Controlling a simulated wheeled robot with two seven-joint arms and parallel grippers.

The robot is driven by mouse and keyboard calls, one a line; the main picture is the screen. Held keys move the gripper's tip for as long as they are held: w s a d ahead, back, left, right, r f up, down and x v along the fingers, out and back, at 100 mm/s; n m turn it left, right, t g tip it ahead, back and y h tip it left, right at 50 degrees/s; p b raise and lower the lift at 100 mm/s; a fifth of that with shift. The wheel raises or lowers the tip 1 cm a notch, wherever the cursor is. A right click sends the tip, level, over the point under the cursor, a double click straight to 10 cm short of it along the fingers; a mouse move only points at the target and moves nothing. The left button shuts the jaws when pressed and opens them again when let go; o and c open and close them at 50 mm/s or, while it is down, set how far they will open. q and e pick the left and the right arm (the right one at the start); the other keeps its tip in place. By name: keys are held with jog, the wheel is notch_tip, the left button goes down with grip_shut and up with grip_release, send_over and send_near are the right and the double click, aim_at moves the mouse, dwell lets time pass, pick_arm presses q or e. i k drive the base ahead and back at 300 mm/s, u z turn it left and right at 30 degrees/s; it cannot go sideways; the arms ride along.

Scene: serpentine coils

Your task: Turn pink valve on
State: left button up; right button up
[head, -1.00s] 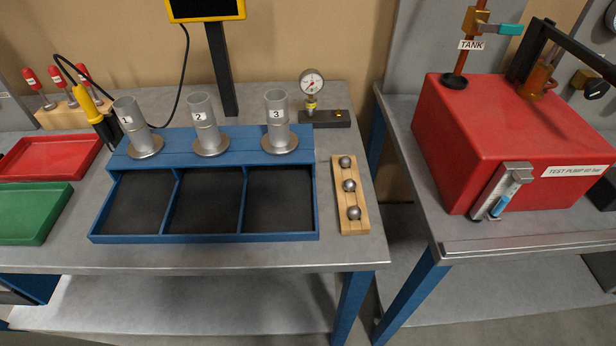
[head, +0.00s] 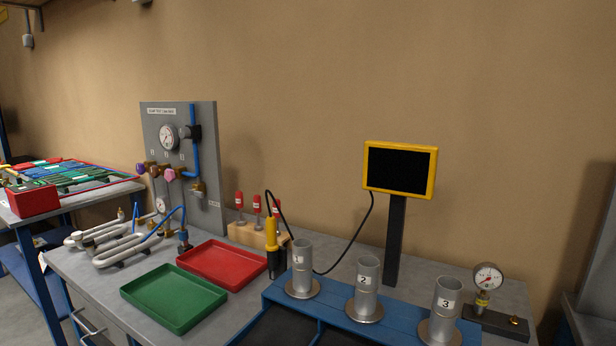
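The pink valve (head: 171,174) is a small pink knob on the lower part of the grey test panel (head: 205,140), at the left of the head view. It is the rightmost of a row of knobs, with a purple knob (head: 141,169) at the left end. It is too small to tell whether it is on or off. A round gauge (head: 168,137) sits above the row and a blue pipe (head: 195,145) runs down the panel's right side. Neither gripper is in view.
A green tray (head: 174,299) and a red tray (head: 222,263) lie in front of the panel. Bent metal coils (head: 125,250) lie at the bench's left. A yellow probe (head: 271,234), numbered metal cups (head: 367,287) and a yellow-framed screen (head: 399,169) stand to the right.

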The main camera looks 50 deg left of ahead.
aim_at(169, 175)
jog(key=u, duration=2.55)
jog(key=k, duration=0.9)
jog(key=u, duration=1.3)
jog(key=i, duration=3.9)
jog(key=z, duration=1.15)
jog(key=i, duration=1.2)
jog(key=z, duration=1.2)
